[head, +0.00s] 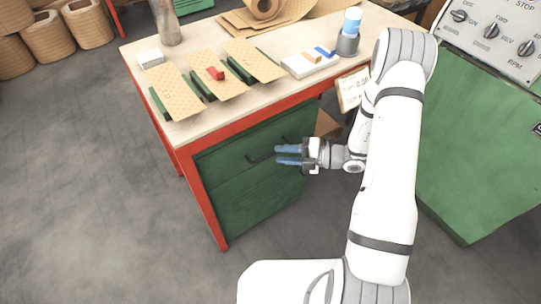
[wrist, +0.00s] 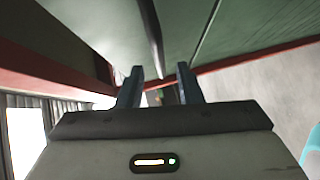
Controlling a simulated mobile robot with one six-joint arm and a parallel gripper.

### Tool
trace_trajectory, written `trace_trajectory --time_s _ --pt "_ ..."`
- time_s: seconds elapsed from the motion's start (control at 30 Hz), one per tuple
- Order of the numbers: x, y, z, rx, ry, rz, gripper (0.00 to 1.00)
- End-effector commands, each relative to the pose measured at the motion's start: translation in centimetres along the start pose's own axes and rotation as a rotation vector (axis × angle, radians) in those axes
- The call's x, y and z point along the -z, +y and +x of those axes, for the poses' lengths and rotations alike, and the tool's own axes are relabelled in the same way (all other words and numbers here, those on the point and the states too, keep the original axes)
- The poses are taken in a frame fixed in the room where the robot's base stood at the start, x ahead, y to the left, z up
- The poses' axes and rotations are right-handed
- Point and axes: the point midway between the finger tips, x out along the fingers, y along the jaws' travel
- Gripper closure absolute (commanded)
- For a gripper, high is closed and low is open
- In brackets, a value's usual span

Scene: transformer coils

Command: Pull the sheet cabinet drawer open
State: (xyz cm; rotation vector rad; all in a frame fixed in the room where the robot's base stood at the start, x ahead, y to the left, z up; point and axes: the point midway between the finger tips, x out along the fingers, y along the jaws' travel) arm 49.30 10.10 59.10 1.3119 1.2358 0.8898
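The green sheet cabinet (head: 230,195) stands under the red-framed workbench. Its upper drawer (head: 225,157) looks closed and has a dark bar handle (head: 262,157). My gripper (head: 278,155) is in front of the drawer, with its blue fingers pointing left towards the handle. In the wrist view the two fingers (wrist: 159,75) are apart with a gap between them. The dark handle bar (wrist: 151,35) runs up from that gap, in front of the green drawer face (wrist: 185,25). I cannot tell whether the fingers touch the handle.
The workbench top (head: 195,125) carries tan sheets (head: 215,75) on green supports, a white tray (head: 310,65) and a grey cup (head: 347,44). A red bench leg (head: 205,210) stands at the cabinet's left. A green machine (head: 480,140) is on the right. The floor in front is clear.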

Motion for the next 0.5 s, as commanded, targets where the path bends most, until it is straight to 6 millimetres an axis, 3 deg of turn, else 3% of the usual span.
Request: trace_trajectory --time_s 0.2,0.5 --pt "0.1 -0.1 3.4 0.002 0.005 -0.003 0.68" --pt "0.1 0.0 4.6 0.002 0.002 -0.003 0.68"
